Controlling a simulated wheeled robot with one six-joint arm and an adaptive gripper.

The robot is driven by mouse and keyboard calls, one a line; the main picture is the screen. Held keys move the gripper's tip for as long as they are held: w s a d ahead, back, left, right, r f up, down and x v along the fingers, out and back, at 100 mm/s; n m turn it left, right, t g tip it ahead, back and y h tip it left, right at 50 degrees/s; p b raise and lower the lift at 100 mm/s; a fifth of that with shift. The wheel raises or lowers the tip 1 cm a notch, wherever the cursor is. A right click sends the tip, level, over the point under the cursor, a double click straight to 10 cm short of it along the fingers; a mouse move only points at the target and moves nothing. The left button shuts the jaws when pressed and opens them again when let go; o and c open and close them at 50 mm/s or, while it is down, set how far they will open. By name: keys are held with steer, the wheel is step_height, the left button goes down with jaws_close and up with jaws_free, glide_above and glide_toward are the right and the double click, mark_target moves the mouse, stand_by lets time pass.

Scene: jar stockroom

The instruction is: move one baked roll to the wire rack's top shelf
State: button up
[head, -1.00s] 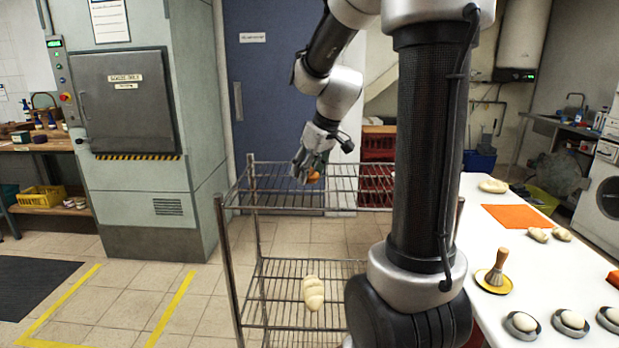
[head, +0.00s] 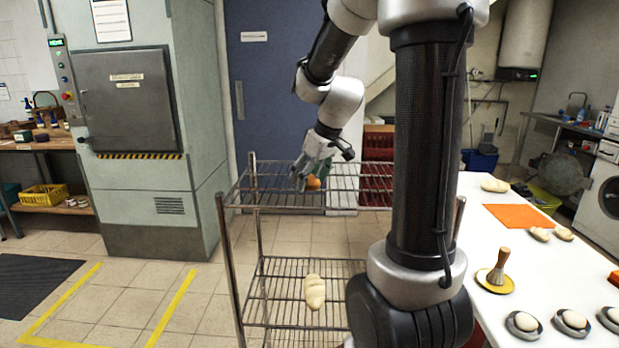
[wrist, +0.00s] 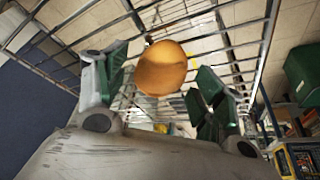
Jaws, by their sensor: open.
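A golden-brown baked roll (head: 313,183) is at the top shelf of the wire rack (head: 290,203), mostly behind my gripper in the head view. In the wrist view the roll (wrist: 162,69) sits between the two spread green-padded fingers, with the shelf wires behind it. My gripper (head: 308,180) is open, low over the top shelf, with gaps between the fingers and the roll. Whether the roll rests fully on the wires is hard to see.
A pale braided loaf (head: 314,291) lies on the rack's lower shelf. On the right, a white table (head: 470,215) bears an orange mat (head: 520,217), a brush (head: 497,270) on a yellow dish, and pale dough pieces. A grey oven (head: 125,100) stands left. Floor between is clear.

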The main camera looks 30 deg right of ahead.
steer(key=v, duration=1.2)
steer(key=s+a+f+m, duration=0.1)
steer(key=s+a+f, duration=0.2)
steer(key=s, duration=0.6)
steer(key=s+a+f+m+h, duration=0.1)
steer(key=s+a+f+m, duration=0.1)
steer(key=s, duration=0.7)
steer(key=shift+s+a+f, duration=0.35)
steer(key=shift+a+f, duration=0.05)
steer(key=shift+a, duration=0.3)
